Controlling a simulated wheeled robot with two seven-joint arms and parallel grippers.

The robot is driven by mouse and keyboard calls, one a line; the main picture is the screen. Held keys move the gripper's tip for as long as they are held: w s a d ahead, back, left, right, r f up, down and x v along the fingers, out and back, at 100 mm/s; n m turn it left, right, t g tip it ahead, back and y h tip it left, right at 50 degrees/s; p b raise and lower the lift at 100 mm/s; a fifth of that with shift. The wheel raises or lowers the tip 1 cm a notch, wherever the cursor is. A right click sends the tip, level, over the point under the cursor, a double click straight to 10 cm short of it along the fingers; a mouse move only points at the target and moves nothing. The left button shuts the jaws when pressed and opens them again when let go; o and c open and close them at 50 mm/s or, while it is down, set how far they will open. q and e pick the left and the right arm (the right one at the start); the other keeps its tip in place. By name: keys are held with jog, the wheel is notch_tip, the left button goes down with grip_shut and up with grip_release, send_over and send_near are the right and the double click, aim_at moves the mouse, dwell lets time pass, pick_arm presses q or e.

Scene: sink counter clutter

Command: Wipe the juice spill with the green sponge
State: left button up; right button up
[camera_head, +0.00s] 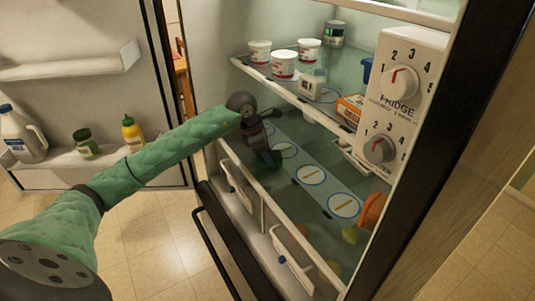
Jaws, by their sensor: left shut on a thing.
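My left arm reaches in from the left through the open fridge door. My left gripper (268,160) points down at the lower glass shelf (301,196), near its left side. It is shut on a small dark green thing, the green sponge (264,169), which shows only in part under the fingers and looks to be at the shelf surface. I cannot make out a juice spill clearly; the gripper may cover part of the shelf there. My right gripper is not in view.
Several round stickers lie along the lower shelf. An orange object (372,210) stands at its right. The upper shelf (300,99) above holds white tubs (285,65), a can (334,33) and an orange box (350,108). The dial panel (400,90) is at right. Door shelves hold a milk jug (22,135) and bottles.

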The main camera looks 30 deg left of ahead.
aim_at(257, 159)
pick_arm(q)
jog(key=shift+f+b, duration=0.45)
jog(key=shift+f, duration=0.05)
jog(key=shift+s+a, duration=0.1)
jog(key=shift+s+a+b, duration=0.5)
jog(key=shift+s, duration=0.35)
jog(key=shift+s+a+b, duration=0.45)
jog(key=shift+s+b, duration=0.05)
jog(key=shift+s, duration=0.3)
jog(key=shift+f+b, duration=0.15)
jog(key=shift+b, duration=0.35)
jog(key=shift+w+d+b, duration=0.2)
jog(key=shift+w+d, duration=0.35)
jog(key=shift+w, duration=0.3)
jog(key=shift+w+d+b, duration=0.15)
jog(key=shift+w+d, duration=0.35)
jog(key=shift+w, duration=0.35)
jog(key=shift+r, duration=0.25)
jog(key=shift+r+p, duration=0.65)
jog(key=shift+r, duration=2.3)
